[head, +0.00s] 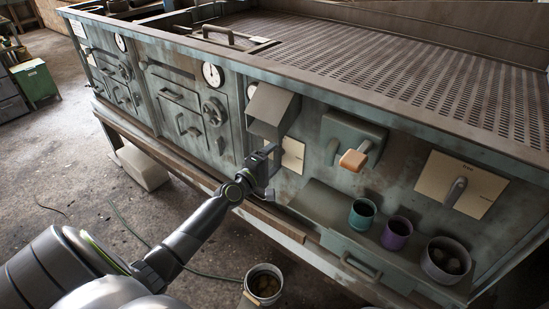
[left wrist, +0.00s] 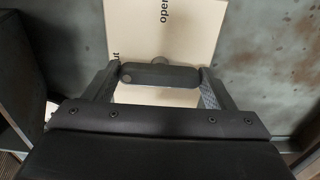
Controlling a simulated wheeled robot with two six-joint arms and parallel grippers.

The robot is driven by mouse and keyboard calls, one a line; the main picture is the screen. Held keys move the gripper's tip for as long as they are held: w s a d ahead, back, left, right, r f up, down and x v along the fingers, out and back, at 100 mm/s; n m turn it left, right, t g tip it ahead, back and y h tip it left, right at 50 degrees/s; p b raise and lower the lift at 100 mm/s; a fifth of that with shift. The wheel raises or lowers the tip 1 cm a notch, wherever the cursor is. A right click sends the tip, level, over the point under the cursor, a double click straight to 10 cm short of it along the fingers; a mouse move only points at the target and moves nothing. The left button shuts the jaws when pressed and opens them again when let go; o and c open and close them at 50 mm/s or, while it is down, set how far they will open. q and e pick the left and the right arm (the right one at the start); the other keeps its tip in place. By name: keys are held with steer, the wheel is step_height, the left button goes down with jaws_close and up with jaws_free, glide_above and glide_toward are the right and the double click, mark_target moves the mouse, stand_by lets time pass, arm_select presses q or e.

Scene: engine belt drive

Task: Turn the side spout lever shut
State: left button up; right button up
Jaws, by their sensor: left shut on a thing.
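The side spout lever (left wrist: 160,75) is a dark bar lying crosswise on a cream plate (left wrist: 195,35). The plate reads "open" at the top and ends in "ut" at the left, the rest being covered. My left gripper (left wrist: 159,82) is shut on the lever, with one finger at each end of the bar. In the head view my left gripper (head: 268,165) is at the panel below the grey spout hood (head: 272,110) and hides the lever. The same cream plate (head: 293,155) shows just to its right. My right gripper is not in view.
A bucket (head: 264,284) stands on the floor below. To the right are an orange-handled lever (head: 353,160), a grey lever (head: 455,192) on a cream plate, and a ledge with a green cup (head: 362,213), a purple cup (head: 396,232) and a grey pot (head: 446,259).

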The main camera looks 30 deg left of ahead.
arm_select(q)
steer(key=o, duration=1)
steer(key=shift+s, duration=0.1)
steer(key=s+a+b, duration=0.1)
steer(key=s, duration=1.6)
steer(key=shift+s+a, duration=0.15)
steer(key=shift+a, duration=0.05)
